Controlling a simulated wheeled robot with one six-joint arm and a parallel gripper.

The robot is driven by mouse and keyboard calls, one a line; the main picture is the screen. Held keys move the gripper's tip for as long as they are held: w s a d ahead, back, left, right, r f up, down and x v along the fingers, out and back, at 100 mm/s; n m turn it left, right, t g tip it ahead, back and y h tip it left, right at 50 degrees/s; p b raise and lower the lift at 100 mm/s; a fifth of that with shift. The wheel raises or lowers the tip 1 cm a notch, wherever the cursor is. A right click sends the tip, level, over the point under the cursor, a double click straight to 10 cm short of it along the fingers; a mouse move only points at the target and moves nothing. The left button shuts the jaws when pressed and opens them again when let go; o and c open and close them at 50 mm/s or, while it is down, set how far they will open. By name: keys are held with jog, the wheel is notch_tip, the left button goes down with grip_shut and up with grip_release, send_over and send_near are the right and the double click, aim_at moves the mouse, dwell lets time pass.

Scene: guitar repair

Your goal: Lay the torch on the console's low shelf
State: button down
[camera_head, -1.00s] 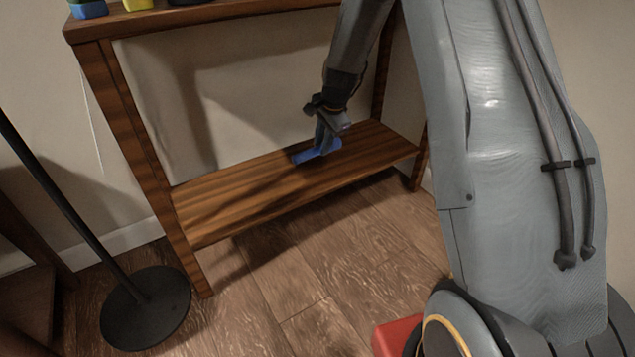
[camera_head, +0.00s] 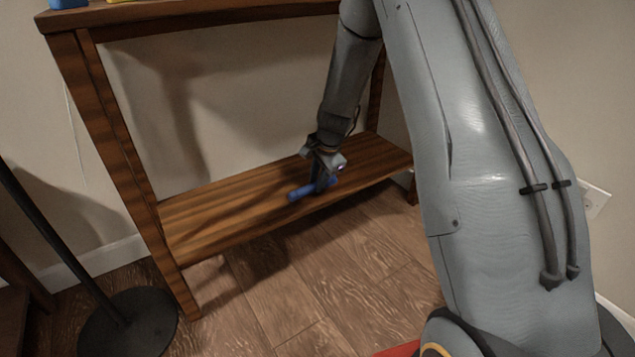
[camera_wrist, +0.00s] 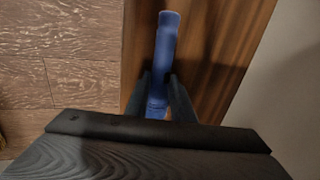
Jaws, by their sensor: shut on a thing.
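The torch (camera_head: 301,193) is a blue cylinder. It lies level at the low shelf (camera_head: 215,211) of the wooden console, near the shelf's front edge, right of its middle. My gripper (camera_head: 320,186) points down from above and is shut on the torch around its middle or near end. In the wrist view the torch (camera_wrist: 165,50) extends away from between the two dark fingers, over the shelf boards (camera_wrist: 215,60). I cannot tell whether the torch touches the shelf or is held just above it. The fingers hide part of it.
The console's top (camera_head: 190,12) overhangs the shelf, and its front left leg (camera_head: 115,165) stands left of the opening. A black round stand base (camera_head: 130,322) with a pole is at lower left. Wooden floor (camera_head: 290,285) lies in front. A wall is behind.

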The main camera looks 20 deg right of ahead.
jog(key=shift+f, duration=0.1)
jog(key=c, duration=1.5)
grip_release()
jog(key=shift+c, duration=0.2)
jog(key=p+v, duration=0.7)
jog(key=v, duration=0.5)
